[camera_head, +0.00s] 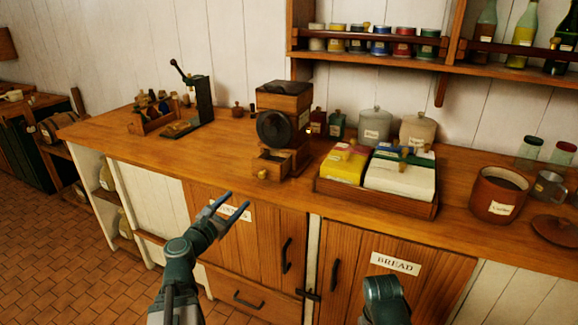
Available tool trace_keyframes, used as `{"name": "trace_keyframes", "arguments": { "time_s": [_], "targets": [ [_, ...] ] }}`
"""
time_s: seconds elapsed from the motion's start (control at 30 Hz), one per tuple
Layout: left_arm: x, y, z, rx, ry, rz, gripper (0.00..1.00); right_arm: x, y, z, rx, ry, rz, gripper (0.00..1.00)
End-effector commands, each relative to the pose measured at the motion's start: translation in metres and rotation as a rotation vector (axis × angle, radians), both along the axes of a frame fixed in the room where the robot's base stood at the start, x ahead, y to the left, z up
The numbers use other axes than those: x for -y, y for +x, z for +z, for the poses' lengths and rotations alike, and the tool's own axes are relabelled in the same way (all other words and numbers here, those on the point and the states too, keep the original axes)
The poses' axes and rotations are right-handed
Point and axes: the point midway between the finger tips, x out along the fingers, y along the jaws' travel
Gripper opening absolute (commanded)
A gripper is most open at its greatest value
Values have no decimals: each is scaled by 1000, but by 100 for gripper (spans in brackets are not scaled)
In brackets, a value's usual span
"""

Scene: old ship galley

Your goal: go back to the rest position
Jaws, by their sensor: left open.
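My left gripper (236,199) is open, with nothing between its two fingers. It is in front of the cupboard door below the counter edge, apart from the counter's objects. Part of my right arm (385,300) shows at the bottom, in front of the door labelled BREAD (396,263). Its gripper does not show.
The wooden counter (228,153) carries a coffee grinder (283,130) with its small drawer (270,167) pulled out, a crate of packets (375,197), and a brown pot (497,195) with its lid (556,230) beside it. A shelf with tins and bottles hangs above.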

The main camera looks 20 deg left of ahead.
Motion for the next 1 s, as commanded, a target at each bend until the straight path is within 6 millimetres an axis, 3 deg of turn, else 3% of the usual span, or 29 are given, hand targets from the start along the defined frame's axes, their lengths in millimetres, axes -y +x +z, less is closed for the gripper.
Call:
{"name": "trace_keyframes", "arguments": {
  "time_s": [0.13,0.23,0.37,0.47,0.6,0.7,0.8,1.0],
  "targets": [
    [10,3,-3,-10,32,-26,61,0,0,0,0,0,0,50],
    [46,9,-15,-43,158,-121,61,0,0,0,0,0,0,50],
    [127,12,-48,-102,462,-357,61,0,0,0,0,0,0,50],
    [192,0,-83,-131,744,-590,61,0,0,0,0,0,0,50],
    [270,-37,-137,-128,1165,-975,61,0,0,0,0,0,0,50],
    [305,-73,-171,-97,1452,-1266,61,0,0,0,0,0,0,50],
    [322,-106,-196,-53,1693,-1533,61,0,0,0,0,0,0,50],
    [326,-149,-217,23,2010,-1946,61,0,0,0,0,0,0,50]
  ]
}}
